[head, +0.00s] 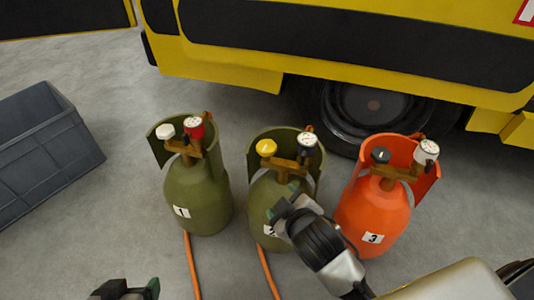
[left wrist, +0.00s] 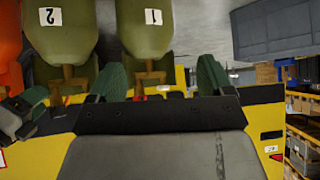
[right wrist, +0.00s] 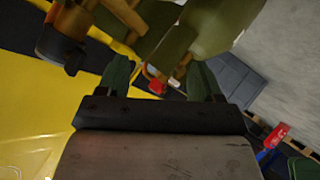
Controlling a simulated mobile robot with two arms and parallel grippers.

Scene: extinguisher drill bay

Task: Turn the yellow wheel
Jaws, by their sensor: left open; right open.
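The yellow wheel (head: 266,147) is at the top of green cylinder 2 (head: 262,195), left of a round gauge (head: 307,142). My right gripper (head: 284,206) is in front of cylinder 2, lower in the picture than the wheel and apart from it. It covers part of the cylinder and its label. In the right wrist view its fingers (right wrist: 160,80) are open, with brown valve parts and green metal beyond them. I cannot pick out the yellow wheel there. My left gripper (head: 125,290) is at the bottom left, open and empty; cylinder 2 (left wrist: 58,30) shows upside down in its wrist view.
Green cylinder 1 (head: 197,200) stands to the left, with a white wheel and red gauge. Orange cylinder 3 (head: 360,210) stands to the right. A yellow truck (head: 225,68) is behind, a grey crate (head: 45,155) far left. Orange hoses (head: 268,270) cross the floor.

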